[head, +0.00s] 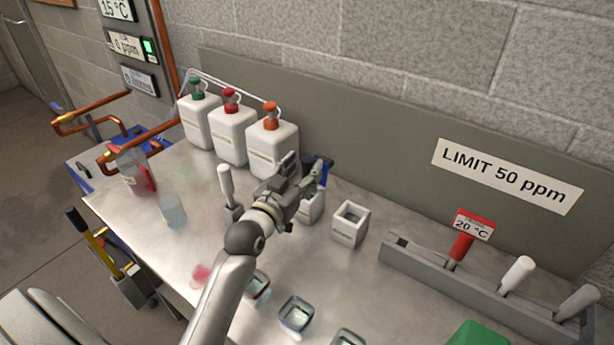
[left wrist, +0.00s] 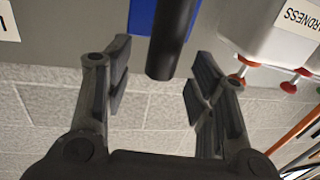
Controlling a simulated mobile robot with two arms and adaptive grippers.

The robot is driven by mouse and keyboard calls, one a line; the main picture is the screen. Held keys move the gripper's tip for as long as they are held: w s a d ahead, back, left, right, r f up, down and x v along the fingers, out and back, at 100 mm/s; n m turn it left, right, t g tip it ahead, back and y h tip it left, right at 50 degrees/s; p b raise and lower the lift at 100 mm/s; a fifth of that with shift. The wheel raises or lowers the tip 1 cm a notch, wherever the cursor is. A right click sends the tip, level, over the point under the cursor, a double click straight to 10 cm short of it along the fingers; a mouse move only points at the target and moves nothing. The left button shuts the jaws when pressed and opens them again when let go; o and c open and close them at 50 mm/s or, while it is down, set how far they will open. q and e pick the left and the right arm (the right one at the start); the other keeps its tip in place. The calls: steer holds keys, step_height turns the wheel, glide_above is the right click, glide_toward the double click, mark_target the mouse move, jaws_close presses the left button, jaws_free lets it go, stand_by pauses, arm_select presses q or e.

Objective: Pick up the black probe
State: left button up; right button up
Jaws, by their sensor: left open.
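The black probe (left wrist: 172,40) shows in the left wrist view as a dark cylinder with a rounded end, in front of a blue piece (left wrist: 143,17). It lies between the two fingers of my left gripper (left wrist: 160,90), with a gap on each side. In the head view my left gripper (head: 303,180) is over the back of the bench, beside a blue and black item (head: 324,168). The gripper and wrist partly cover that area, so the probe's full shape is hidden. My left gripper is open. My right gripper is not in view.
White bottles with coloured caps (head: 231,133) stand behind and left of the gripper. An open white container (head: 349,224) stands close to its right. Several small cups (head: 296,315) stand in front.

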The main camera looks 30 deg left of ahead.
arm_select(q)
steer(key=shift+w+a+f, duration=0.1)
steer(key=shift+w, duration=1.3)
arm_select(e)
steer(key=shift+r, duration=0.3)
